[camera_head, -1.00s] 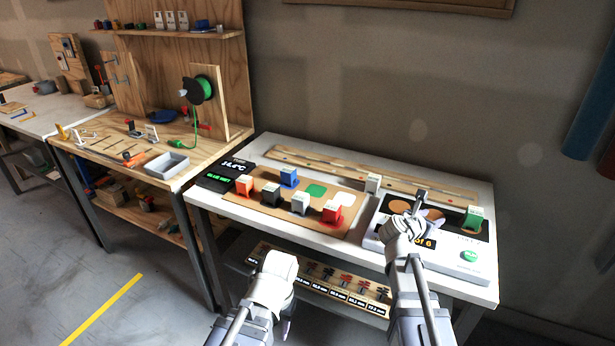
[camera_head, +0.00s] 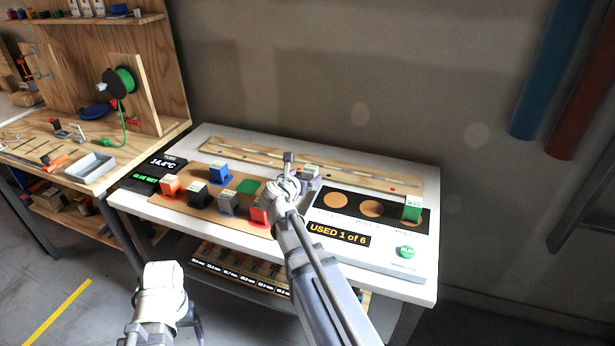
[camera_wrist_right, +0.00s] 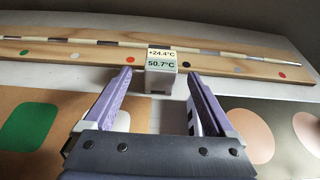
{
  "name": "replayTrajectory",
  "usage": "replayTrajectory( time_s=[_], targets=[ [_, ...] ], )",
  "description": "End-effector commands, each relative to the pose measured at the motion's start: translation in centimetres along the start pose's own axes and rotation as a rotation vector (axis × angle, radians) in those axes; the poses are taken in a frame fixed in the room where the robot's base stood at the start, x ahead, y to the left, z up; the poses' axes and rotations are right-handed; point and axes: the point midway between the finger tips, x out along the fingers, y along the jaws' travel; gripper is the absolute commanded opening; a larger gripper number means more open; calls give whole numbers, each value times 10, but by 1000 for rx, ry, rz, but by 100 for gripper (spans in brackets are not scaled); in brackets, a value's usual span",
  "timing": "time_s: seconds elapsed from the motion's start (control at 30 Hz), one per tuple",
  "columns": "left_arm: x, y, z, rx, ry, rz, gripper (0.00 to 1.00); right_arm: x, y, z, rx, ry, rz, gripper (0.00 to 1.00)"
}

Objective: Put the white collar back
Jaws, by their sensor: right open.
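The white collar (camera_wrist_right: 161,70), a small pale block labelled "+24.4°C" and "50.7°C", stands upright on the white table in front of the wooden rail. In the head view the collar (camera_head: 309,172) shows partly behind my right gripper (camera_head: 289,170). In the right wrist view my right gripper (camera_wrist_right: 159,82) is open, its purple fingers pointing at the collar from either side.
Red, black, grey and blue blocks (camera_head: 219,173) stand on the mat. A panel (camera_head: 383,238) reading "USED 1 of 6" has round orange spots, a green block (camera_head: 412,209) and a green button (camera_head: 405,252). The wooden rail (camera_head: 318,165) runs along the back of the table.

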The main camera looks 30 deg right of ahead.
Motion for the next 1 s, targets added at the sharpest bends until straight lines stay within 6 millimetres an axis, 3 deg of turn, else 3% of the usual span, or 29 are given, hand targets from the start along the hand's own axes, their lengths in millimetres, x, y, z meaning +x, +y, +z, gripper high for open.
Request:
replayTrajectory(
  time_s=[0.23, 0.53, 0.77, 1.0],
  targets=[
    [5, 0, 0, 0, 0, 0, 84, 11, 1, -1, -1, 0, -1, 90],
    [21, 2, -1, 0, 0, 0, 84, 52, 1, -1, 0, 0, -2, 90],
    [20, 2, -1, 0, 0, 0, 84, 53, 0, 0, -1, 0, 0, 90],
    [20, 2, -1, 0, 0, 0, 84, 53, 0, 0, -1, 0, 0, 65]
  ],
)
